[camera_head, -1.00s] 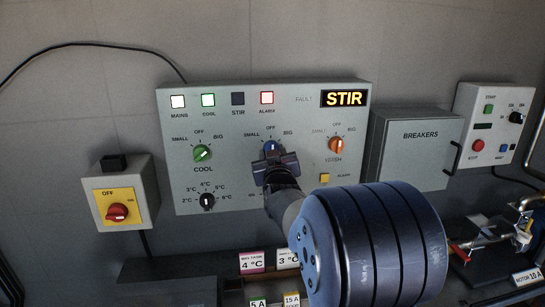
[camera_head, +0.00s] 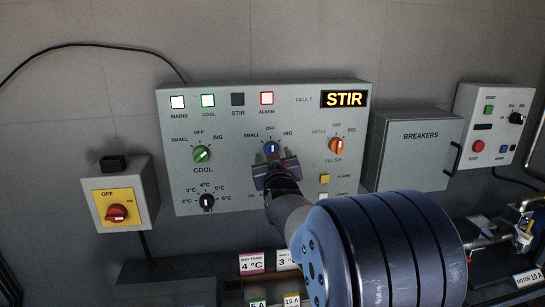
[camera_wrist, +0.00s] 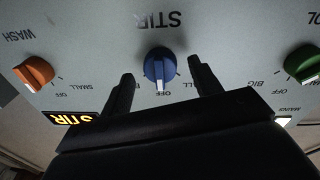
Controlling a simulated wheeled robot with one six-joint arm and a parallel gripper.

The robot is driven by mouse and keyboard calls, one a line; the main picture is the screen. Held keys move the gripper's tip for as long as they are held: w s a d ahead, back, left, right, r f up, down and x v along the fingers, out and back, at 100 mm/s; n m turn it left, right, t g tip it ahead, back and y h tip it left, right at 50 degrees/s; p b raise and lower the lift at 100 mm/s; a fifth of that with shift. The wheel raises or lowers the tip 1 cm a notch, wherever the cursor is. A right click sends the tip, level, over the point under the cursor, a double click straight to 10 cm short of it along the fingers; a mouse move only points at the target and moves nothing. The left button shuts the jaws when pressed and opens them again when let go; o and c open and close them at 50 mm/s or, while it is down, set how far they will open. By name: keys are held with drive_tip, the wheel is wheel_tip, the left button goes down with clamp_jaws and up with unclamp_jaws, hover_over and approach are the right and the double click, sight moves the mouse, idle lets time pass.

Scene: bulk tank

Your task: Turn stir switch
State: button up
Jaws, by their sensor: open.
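The blue stir switch (camera_head: 271,148) is a round knob in the middle of the grey control panel. In the wrist view the same knob (camera_wrist: 159,66) appears upside down, its white pointer at OFF. My gripper (camera_head: 275,160) is open and empty, just below and in front of the knob. In the wrist view the two fingers of my gripper (camera_wrist: 160,68) lie on either side of the knob, apart from it. The stir lamp (camera_head: 238,99) is dark. The fault display (camera_head: 344,98) is lit and reads STIR.
The green cool knob (camera_head: 202,153) is left of the stir switch and the orange wash knob (camera_head: 336,146) right. A black temperature dial (camera_head: 207,201) sits lower left.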

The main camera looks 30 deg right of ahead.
drive_tip(key=b+v, duration=0.1)
drive_tip(key=v, duration=0.8)
drive_tip(key=p+x, duration=0.1)
drive_tip(key=x, duration=0.9)
drive_tip(key=shift+w+p, duration=0.35)
drive_tip(key=shift+s+d, duration=0.1)
